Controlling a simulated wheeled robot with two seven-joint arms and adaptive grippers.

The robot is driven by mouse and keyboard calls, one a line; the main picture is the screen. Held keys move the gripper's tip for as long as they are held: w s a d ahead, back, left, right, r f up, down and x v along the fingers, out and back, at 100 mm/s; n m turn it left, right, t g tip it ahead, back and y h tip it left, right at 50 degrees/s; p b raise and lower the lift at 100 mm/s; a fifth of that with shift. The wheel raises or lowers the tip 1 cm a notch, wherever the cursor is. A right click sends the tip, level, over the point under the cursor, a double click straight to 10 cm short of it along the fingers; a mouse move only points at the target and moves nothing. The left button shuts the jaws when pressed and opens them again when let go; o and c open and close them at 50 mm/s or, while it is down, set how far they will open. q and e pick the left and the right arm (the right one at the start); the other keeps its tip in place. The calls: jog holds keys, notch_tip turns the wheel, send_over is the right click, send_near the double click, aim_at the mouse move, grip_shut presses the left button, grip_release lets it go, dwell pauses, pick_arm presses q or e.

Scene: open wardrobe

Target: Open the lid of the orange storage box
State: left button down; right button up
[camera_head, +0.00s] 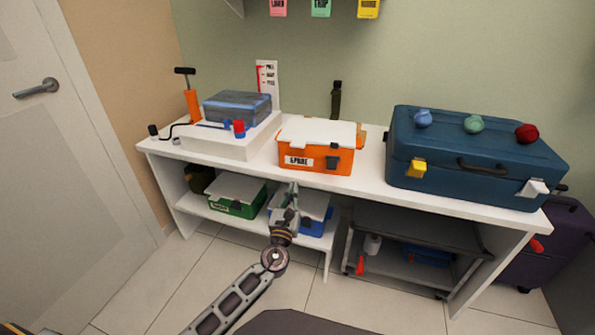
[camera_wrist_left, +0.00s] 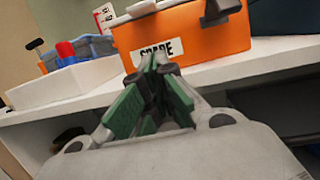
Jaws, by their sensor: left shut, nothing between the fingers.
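The orange storage box (camera_head: 316,158) stands on the white bench top with its white lid (camera_head: 318,132) down on it. A "SPARE" label and a dark front latch (camera_head: 332,162) show on its front. In the left wrist view the orange box (camera_wrist_left: 200,38) fills the upper middle, with the dark latch (camera_wrist_left: 220,10) at the top and the lid mostly cut off. My left gripper (camera_head: 292,186) is shut and empty, in front of and just below the box; its green fingers (camera_wrist_left: 153,62) meet before the label. I cannot tell whether they touch the box. My right gripper is not in view.
A blue suitcase (camera_head: 470,150) with three coloured balls stands right of the box. A white block with a blue-grey case (camera_head: 238,107) stands left. Green (camera_head: 238,194) and blue (camera_head: 315,212) boxes sit on the lower shelf. The bench's front edge (camera_head: 260,173) is close to my gripper.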

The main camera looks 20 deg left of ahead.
pick_arm(q)
jog(key=shift+w, duration=0.15)
jog(key=shift+b+x, duration=0.35)
jog(key=shift+x, duration=2.4)
jog(key=x, duration=0.4)
jog(key=shift+w+r, duration=0.15)
jog(key=shift+r, duration=0.1)
notch_tip(320, 180, up, 3)
jog(key=shift+f+p, duration=0.15)
jog(key=shift+p, duration=0.2)
jog(key=shift+r, duration=0.5)
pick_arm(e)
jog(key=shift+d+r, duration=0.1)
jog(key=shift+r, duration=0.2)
pick_arm(q)
jog(key=shift+p, duration=0.3)
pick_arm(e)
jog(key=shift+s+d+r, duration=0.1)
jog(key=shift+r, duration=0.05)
